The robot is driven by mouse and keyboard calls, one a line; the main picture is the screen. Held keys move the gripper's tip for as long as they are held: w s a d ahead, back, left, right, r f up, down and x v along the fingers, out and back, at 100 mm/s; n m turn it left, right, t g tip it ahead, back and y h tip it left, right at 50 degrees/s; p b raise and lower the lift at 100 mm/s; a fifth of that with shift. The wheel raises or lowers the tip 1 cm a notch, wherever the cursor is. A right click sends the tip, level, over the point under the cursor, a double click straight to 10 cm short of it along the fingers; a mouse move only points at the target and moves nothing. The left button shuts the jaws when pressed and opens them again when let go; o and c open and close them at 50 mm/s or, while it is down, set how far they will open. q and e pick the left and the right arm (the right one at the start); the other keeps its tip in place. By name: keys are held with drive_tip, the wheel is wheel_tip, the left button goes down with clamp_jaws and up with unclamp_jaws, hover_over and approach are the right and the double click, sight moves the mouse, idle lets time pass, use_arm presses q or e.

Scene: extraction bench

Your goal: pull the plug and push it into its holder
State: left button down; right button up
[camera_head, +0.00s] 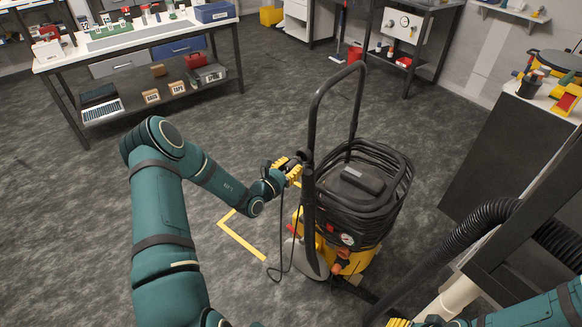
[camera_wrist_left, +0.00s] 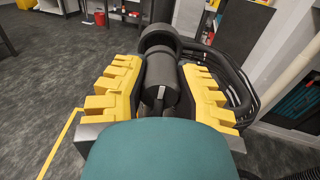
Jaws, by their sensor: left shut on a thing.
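My left gripper (camera_head: 289,171) is at the upright handle of the black and yellow extractor. It is shut on the black plug, which shows in the left wrist view (camera_wrist_left: 163,84) as a dark cylinder between the yellow fingers. A thin black cable (camera_head: 281,235) hangs in a loop below the gripper. A wider dark round piece (camera_wrist_left: 160,38) lies straight beyond the plug; I cannot tell whether it is the holder or whether the plug sits in it. My right gripper (camera_head: 402,323) shows only partly at the bottom edge, its fingertips mostly cut off.
The extractor (camera_head: 350,243) carries a coiled black hose (camera_head: 385,175) and a tall black handle (camera_head: 313,110). A ribbed hose (camera_head: 470,226) runs to the dark bench at right. A yellow floor marking (camera_head: 240,238) lies left of the extractor. The floor at left is clear.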

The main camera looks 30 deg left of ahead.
use_arm(q)
drive_tip(key=shift+w+d, duration=0.15)
drive_tip(key=shift+w, duration=1.15)
drive_tip(key=c, duration=0.8)
unclamp_jaws()
drive_tip(key=shift+o, duration=0.2)
drive_tip(key=s+a, duration=0.1)
drive_tip(key=s, duration=1.1)
drive_tip(key=shift+a, duration=0.15)
